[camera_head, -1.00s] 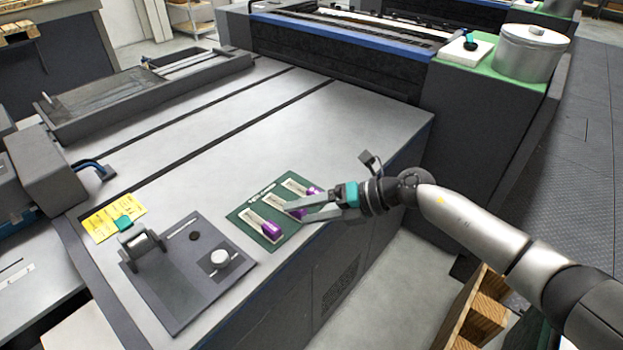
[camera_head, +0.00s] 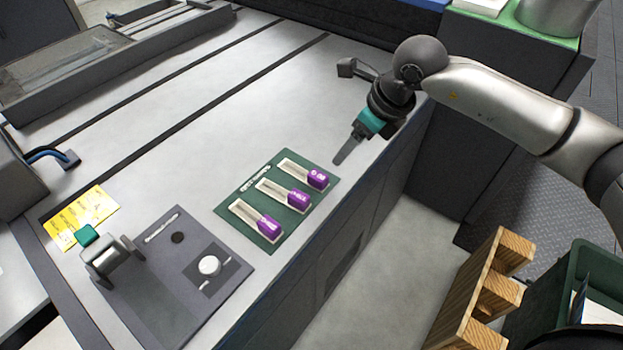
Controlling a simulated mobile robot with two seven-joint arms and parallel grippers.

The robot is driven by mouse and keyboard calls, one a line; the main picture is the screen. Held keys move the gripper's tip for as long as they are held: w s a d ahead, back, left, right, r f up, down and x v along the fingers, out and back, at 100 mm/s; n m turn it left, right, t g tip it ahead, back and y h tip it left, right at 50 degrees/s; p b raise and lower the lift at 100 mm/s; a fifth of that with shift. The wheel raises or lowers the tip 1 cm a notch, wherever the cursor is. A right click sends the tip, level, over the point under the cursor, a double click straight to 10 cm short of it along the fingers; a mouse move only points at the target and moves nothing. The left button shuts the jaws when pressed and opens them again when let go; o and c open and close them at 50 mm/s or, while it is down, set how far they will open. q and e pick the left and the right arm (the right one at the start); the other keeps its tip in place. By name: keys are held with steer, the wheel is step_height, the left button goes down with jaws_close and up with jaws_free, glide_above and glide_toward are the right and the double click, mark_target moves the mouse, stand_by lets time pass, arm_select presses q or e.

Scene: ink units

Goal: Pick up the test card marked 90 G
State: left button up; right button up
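Three pale test cards with purple ends lie in a row on a green board (camera_head: 233,205) on the press top. The near card (camera_head: 268,224), the middle card (camera_head: 298,196) and the far card (camera_head: 317,178) have small white marks on the purple, too small to read surely, so I cannot tell which is 90 G. My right gripper (camera_head: 347,152) is above and beyond the far card, pointing down toward the lower left, apart from all cards. Only one finger outline shows, so its opening is unclear. My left gripper is not in view.
A grey panel with a white knob (camera_head: 208,265) and a clamp-like device (camera_head: 108,258) stands left of the board. A yellow note (camera_head: 77,217) lies at the left. Wooden pieces (camera_head: 497,270) and a green bin (camera_head: 560,285) stand below at the right. The metal top beyond the board is clear.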

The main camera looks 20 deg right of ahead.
steer(key=b, duration=0.1)
glide_above(324, 178)
steer(key=s+d, duration=0.1)
steer(key=s, duration=0.1)
steer(key=f, duration=0.9)
steer(key=shift+d, duration=0.2)
steer(key=shift+b+x, duration=0.7)
steer(key=shift+x, duration=2.1)
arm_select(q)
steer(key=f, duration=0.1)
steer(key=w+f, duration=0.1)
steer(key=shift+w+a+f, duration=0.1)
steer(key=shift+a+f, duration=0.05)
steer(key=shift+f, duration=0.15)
arm_select(e)
steer(key=shift+w+a, duration=0.1)
steer(key=shift+w, duration=0.05)
steer(key=shift+c, duration=0.2)
steer(key=shift+r, duration=0.1)
jaws_close()
